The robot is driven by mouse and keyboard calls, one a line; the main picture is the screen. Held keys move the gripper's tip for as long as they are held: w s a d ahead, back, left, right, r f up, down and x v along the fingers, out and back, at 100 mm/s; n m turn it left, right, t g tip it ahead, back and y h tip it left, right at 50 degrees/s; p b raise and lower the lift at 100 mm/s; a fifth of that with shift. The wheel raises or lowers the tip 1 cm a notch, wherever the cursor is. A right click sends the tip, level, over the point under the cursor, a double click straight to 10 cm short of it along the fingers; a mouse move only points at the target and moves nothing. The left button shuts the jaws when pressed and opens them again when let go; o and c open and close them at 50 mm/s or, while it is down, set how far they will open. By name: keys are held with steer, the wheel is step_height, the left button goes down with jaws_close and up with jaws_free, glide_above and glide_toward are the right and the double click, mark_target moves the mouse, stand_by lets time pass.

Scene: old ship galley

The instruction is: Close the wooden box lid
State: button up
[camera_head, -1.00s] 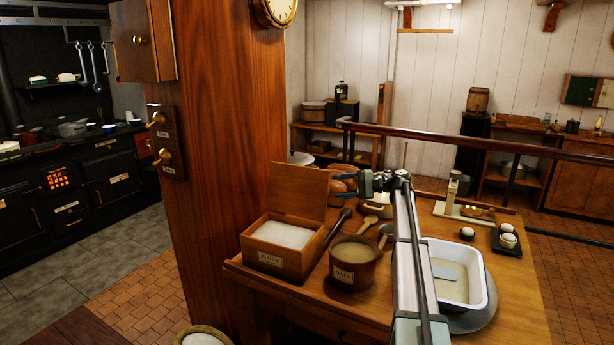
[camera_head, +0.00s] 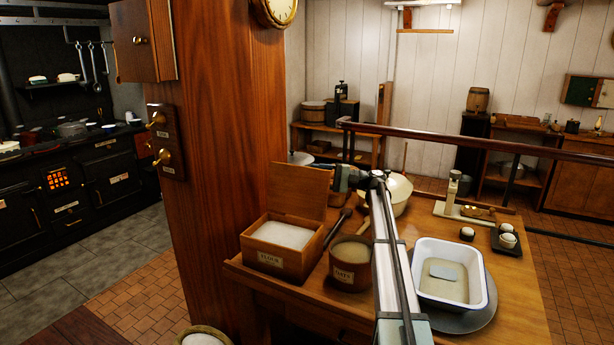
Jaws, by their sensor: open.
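The wooden box (camera_head: 277,265), labelled FLOUR, stands at the left end of the table and is filled with white flour. Its lid (camera_head: 299,192) is open and stands upright, leaning slightly back, at the rear of the box. My gripper (camera_head: 336,179) is open and empty at the right edge of the lid, near its upper part. The fingertips are small and partly hidden, so I cannot tell whether they touch the lid or are behind it.
A round tub labelled OATS (camera_head: 351,264) stands right of the box. A white enamel pan (camera_head: 485,285), a cream bowl (camera_head: 397,190) and a small tray with eggs (camera_head: 505,243) are farther right. A wooden pillar (camera_head: 222,150) rises left of the box.

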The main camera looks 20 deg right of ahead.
mark_target(307, 175)
steer(key=shift+x, duration=2.05)
steer(key=shift+c, duration=0.4)
jaws_close()
